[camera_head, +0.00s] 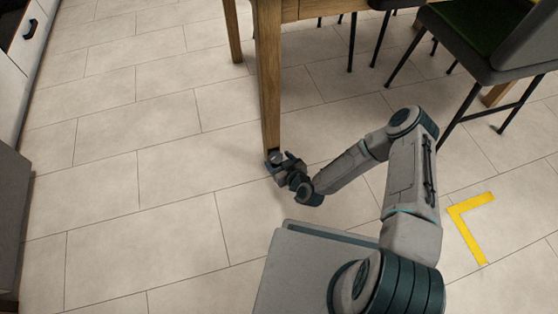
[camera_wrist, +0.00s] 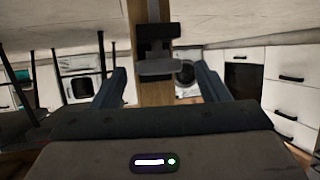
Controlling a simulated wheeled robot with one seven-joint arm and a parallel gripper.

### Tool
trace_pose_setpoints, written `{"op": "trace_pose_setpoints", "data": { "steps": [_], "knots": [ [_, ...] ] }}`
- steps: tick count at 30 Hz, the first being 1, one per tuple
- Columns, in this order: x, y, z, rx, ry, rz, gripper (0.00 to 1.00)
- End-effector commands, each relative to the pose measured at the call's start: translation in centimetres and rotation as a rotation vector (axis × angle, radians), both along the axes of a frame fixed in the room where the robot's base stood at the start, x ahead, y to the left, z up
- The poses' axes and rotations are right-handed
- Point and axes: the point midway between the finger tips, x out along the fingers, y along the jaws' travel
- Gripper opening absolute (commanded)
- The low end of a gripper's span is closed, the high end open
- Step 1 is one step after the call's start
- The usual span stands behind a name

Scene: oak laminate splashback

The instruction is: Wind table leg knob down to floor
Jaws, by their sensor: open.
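The wooden table leg (camera_head: 270,80) runs down to my gripper (camera_head: 280,163) at its foot, close to the floor. The wrist view looks upside down, with the floor at the top. There the leg (camera_wrist: 152,92) rises from below, and a grey knob (camera_wrist: 158,68) and a black block (camera_wrist: 157,33) show at its end, with a pale stem above. My gripper (camera_wrist: 160,72) is open, one finger on each side of the leg and knob. Gaps show on both sides. In the head view my gripper mostly hides the knob.
A chair with a green seat (camera_head: 465,30) and thin dark legs stands at the upper right. Grey-white cabinets (camera_head: 12,90) line the left edge. A yellow corner mark (camera_head: 465,212) lies on the floor at right. The tiled floor left of the leg is clear.

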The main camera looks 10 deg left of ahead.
Motion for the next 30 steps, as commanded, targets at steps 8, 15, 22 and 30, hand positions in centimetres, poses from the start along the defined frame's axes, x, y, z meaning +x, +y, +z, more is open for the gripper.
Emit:
{"op": "trace_pose_setpoints", "data": {
  "steps": [8, 15, 22, 30],
  "knots": [
    [0.1, -0.1, 0.0, 0.0, 0.0, -0.002, 0.29],
    [0.0, 0.0, 0.1, -0.001, -0.001, -0.007, 0.23],
    [-0.3, 0.2, 0.3, 0.0, 0.001, -0.072, 0.23],
    [-0.7, 0.9, 0.6, 0.0, 0.0, -0.266, 0.23]
  ]
}}
